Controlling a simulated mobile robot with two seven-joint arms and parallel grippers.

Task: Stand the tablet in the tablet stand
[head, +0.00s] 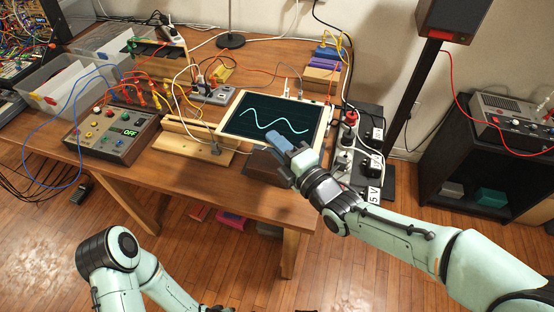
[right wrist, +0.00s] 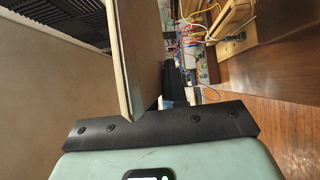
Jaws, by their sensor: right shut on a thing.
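The tablet (head: 272,118) has a pale frame and a dark screen with a light blue wave. My right gripper (head: 279,143) is shut on its near edge and holds it tilted, screen facing up towards the head camera. In the right wrist view the tablet (right wrist: 146,50) shows edge-on, rising from the gripper. The wooden tablet stand (head: 184,149), a long low base with an upright back strip, is on the table just left of the tablet, apart from or barely overlapped by it; I cannot tell if they touch. My left arm shows at bottom left, its gripper out of view.
A control box (head: 112,133) with cables stands left of the stand. Grey bins (head: 60,92) are at the far left. Stacked coloured boxes (head: 324,68) are at the back right. A power strip (head: 346,140) with plugs lies by the right edge. The table's front strip (head: 190,184) is clear.

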